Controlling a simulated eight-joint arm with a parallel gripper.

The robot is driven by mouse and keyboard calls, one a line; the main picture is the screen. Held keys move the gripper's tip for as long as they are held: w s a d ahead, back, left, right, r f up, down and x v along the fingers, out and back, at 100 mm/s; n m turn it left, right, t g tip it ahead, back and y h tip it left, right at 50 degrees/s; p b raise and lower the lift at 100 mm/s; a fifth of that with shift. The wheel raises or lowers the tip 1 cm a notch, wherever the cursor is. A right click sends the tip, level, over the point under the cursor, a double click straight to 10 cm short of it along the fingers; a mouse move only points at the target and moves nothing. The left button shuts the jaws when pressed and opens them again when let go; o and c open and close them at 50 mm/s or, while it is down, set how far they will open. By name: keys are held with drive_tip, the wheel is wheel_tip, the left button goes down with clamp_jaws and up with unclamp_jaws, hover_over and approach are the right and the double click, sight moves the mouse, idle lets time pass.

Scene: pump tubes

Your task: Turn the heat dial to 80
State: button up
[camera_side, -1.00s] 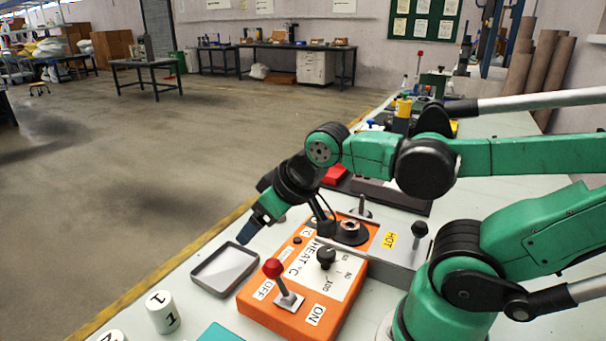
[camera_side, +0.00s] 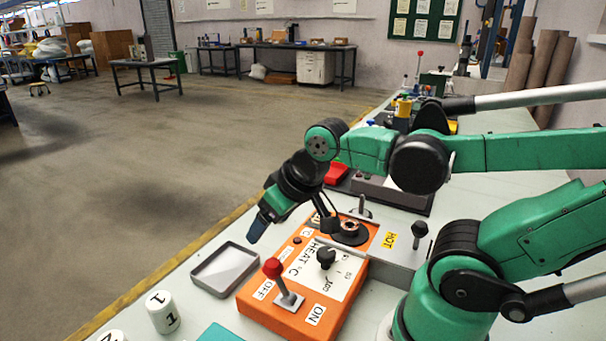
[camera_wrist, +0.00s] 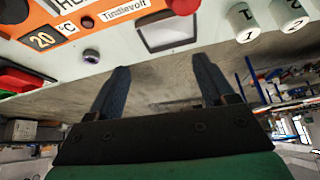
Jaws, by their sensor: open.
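The black heat dial (camera_side: 326,257) is a knob on a white scale plate marked "HEAT °C" on top of the orange heater box (camera_side: 254,300). My gripper (camera_side: 259,228) is beyond the far left of the box, above the tray's back edge in the picture, and clear of the dial. In the wrist view my gripper (camera_wrist: 160,85) shows two blue fingers spread wide with nothing between them. That view shows a display reading 20 (camera_wrist: 43,41) on the orange box. The dial is not visible in the wrist view, and its exact setting is too small to read.
A red-knobbed lever (camera_side: 273,268) stands on the box between OFF and ON labels. An empty grey tray (camera_side: 202,283) and a white numbered cylinder (camera_side: 162,312) are at left. A grey unit labelled HOT (camera_side: 405,262) with a black-knobbed lever stands at right.

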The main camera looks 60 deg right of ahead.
sight(326, 252)
drive_tip(key=s+d+m+g, duration=0.2)
drive_tip(key=s+d+f+m+g, duration=0.1)
drive_tip(key=s+d+m+g, duration=0.1)
drive_tip(key=m, duration=0.1)
drive_tip(key=s+d+f+m+g, duration=0.1)
drive_tip(key=s+d+m+g, duration=0.1)
drive_tip(key=shift+m, duration=0.3)
drive_tip(key=shift+s+f, duration=0.1)
drive_tip(key=shift+f, duration=2.6)
clamp_jaws()
